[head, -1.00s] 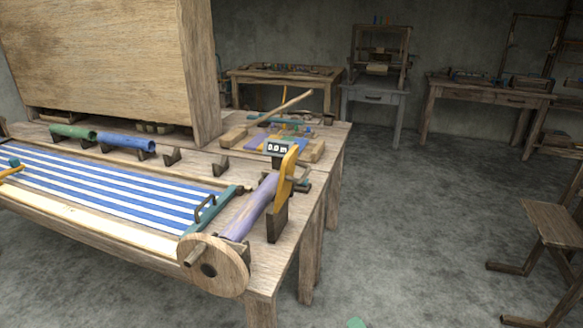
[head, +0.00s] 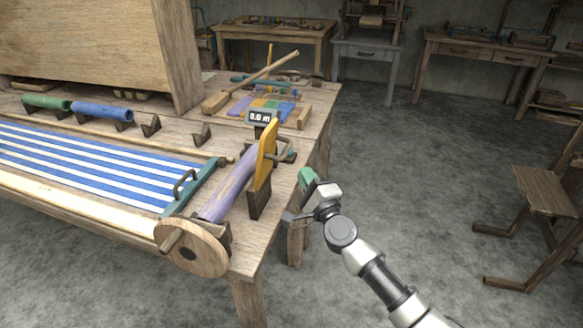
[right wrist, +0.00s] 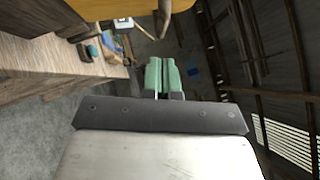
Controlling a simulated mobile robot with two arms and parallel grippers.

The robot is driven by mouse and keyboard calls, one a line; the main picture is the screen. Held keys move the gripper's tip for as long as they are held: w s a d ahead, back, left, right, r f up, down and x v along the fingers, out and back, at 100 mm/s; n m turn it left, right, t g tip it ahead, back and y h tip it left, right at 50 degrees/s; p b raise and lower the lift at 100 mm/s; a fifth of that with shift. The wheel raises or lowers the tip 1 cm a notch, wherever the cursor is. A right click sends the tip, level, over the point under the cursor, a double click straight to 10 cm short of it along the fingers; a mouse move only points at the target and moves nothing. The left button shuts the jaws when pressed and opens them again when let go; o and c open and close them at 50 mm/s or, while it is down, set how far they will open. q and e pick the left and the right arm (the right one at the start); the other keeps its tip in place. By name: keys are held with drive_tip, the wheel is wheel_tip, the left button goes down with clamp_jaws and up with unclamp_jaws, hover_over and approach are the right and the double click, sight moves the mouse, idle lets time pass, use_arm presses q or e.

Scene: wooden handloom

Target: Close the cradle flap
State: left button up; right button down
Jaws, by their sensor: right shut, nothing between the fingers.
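The yellow cradle flap (head: 265,155) stands up, open, above the dark cradle bracket (head: 259,203) at the table's right end. A purple cloth roll (head: 230,188) lies with its far end beside the bracket. My right gripper (head: 307,178), with green fingertips, is shut and empty. It is just off the table's right edge, to the right of the flap and apart from it. In the right wrist view its closed fingertips (right wrist: 161,76) are in the middle, and a yellow surface, likely the flap (right wrist: 120,8), crosses the top. My left gripper is not in view.
A wooden wheel (head: 190,247) with a handle stands at the table's front corner. A small "0.0 m" display (head: 262,117) is behind the flap. Striped blue and white cloth (head: 90,165) stretches to the left. The floor to the right is open, up to a wooden stool (head: 545,190).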

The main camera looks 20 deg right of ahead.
sight(276, 157)
drive_tip(key=shift+w+a+r+p, duration=0.35)
drive_tip(key=shift+w+a, duration=0.2)
drive_tip(key=shift+a, duration=0.25)
drive_tip(key=shift+w+a+r+p, duration=0.25)
drive_tip(key=shift+w+a+r, duration=0.2)
drive_tip(key=shift+a, duration=0.35)
